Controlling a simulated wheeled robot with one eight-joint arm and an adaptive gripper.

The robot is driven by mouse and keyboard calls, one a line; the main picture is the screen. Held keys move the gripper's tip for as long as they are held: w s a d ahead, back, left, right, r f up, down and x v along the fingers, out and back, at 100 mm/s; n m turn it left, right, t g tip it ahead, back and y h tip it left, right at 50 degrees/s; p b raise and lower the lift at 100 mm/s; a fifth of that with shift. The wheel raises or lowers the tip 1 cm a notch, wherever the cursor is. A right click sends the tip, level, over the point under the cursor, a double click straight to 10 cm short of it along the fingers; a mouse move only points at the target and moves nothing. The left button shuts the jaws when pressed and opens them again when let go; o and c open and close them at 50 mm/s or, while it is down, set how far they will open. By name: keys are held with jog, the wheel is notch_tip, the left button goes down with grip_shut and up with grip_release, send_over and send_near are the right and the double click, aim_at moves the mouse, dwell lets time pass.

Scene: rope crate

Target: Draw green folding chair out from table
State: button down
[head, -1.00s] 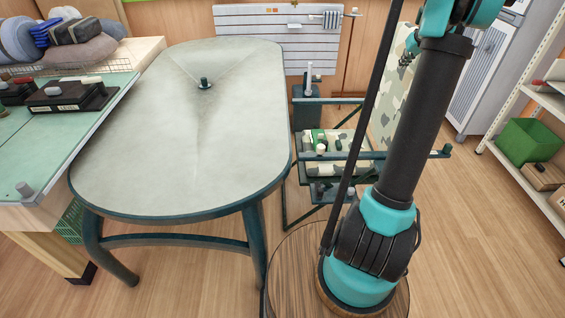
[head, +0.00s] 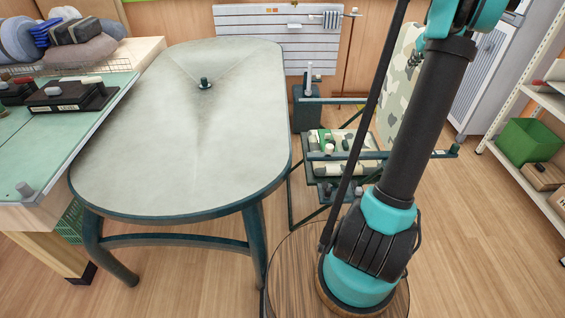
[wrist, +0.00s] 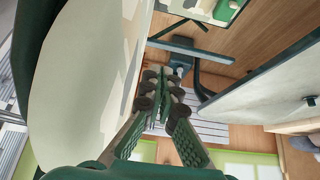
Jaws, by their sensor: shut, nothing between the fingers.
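The green folding chair (head: 394,104) stands at the right side of the grey oval table (head: 190,150). It has a dark green frame and camouflage fabric; small items lie on its seat. My arm hides part of its back and frame. A narrow gap shows between its armrests and the table edge. In the wrist view, my gripper (wrist: 162,92) is shut with nothing between the fingers. The chair's pale back panel (wrist: 75,85) is just left of the fingers, and a dark armrest bar (wrist: 192,50) lies beyond them. The table (wrist: 265,92) is at right.
A green-topped bench (head: 100,112) adjoins the table at left. A shelf with a green bin (head: 530,140) and a grey cabinet (head: 487,75) stand at right. A slatted wall panel (head: 250,35) is behind. Floor is open between the chair and the shelf.

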dwell(0.3)
jog(key=a+r, duration=0.3)
jog(key=r, duration=0.3)
dwell(0.9)
jog(key=v, duration=1.2)
jog(key=s+a+f+g, duration=0.1)
jog(key=s+a+f, duration=0.5)
jog(key=a+f, duration=0.3)
jog(key=s+a+f, duration=0.5)
jog(key=a+f, duration=0.1)
jog(key=a, duration=0.5)
jog(key=s+a+f, duration=0.6)
jog(key=s+f, duration=0.3)
jog(key=s, duration=0.3)
jog(key=s+a+f+g, duration=0.1)
jog(key=s+a+f, duration=0.5)
jog(key=s+f, duration=0.3)
jog(key=s, duration=0.3)
jog(key=shift+f+g, duration=0.15)
jog(key=shift+g, duration=0.15)
